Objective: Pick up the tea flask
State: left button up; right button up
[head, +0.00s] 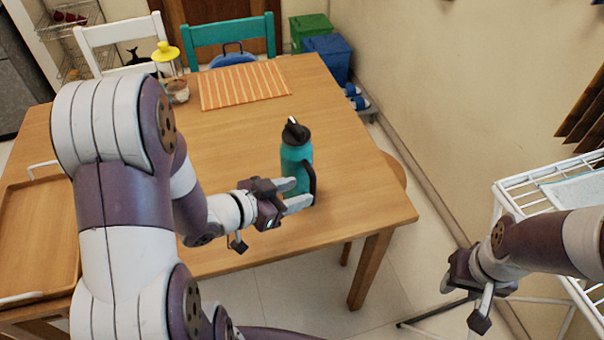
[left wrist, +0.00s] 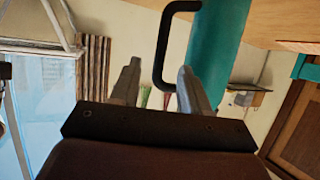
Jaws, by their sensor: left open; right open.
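The tea flask (head: 295,158) is teal with a black lid and a black side handle. It stands upright on the wooden table (head: 350,200), near its right front corner. My left gripper (head: 301,192) is open at the flask's lower part, with its fingers pointing right. In the left wrist view the flask's body (left wrist: 225,35) is beyond the fingers, and its handle shows in the gap between the open fingertips (left wrist: 158,68). I cannot tell whether a finger touches the flask. My right gripper (head: 480,302) is open and empty, away from the table at the lower right.
A striped orange placemat (head: 244,86) and a yellow-topped glass jar (head: 170,70) are at the table's back. A wooden tray (head: 35,240) lies at the left. A white rack (head: 520,195) stands at the right. The table around the flask is clear.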

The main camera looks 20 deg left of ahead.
aim_at(302, 177)
pick_arm(q)
jog(key=b+x, duration=0.1)
jog(key=x, duration=0.6)
jog(key=shift+w, duration=0.25)
jog(key=shift+d, duration=0.1)
grip_shut()
